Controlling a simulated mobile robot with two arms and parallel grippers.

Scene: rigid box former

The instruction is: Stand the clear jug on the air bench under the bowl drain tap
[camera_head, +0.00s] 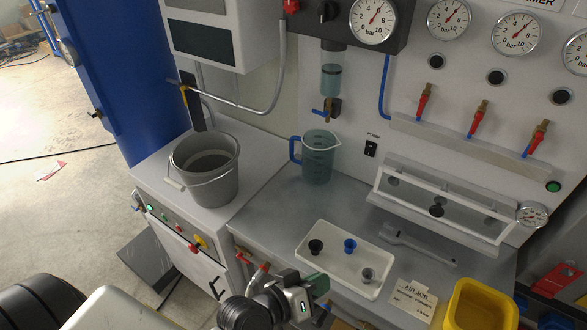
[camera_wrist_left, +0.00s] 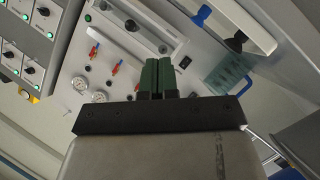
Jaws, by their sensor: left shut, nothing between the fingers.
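The clear jug (camera_head: 318,162), blue-tinted with a blue handle on its left, stands upright at the back of the grey air bench (camera_head: 275,215). The bowl drain tap (camera_head: 328,110), brass with a blue lever, hangs from the clear bowl (camera_head: 331,80) just above the jug's mouth. Exact alignment is hard to judge. My left gripper (camera_head: 318,284) is shut and empty over the bench's front edge, well apart from the jug. Its green fingers (camera_wrist_left: 157,76) are together in the left wrist view, where the jug (camera_wrist_left: 230,72) shows to their right. My right gripper is out of view.
A white tray (camera_head: 312,262) with small cups lies between my left gripper and the jug. A grey bucket (camera_head: 207,172) stands on the left cabinet. A clear-fronted frame (camera_head: 440,215), a wrench-like tool (camera_head: 415,245) and a yellow bin (camera_head: 480,305) are to the right.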

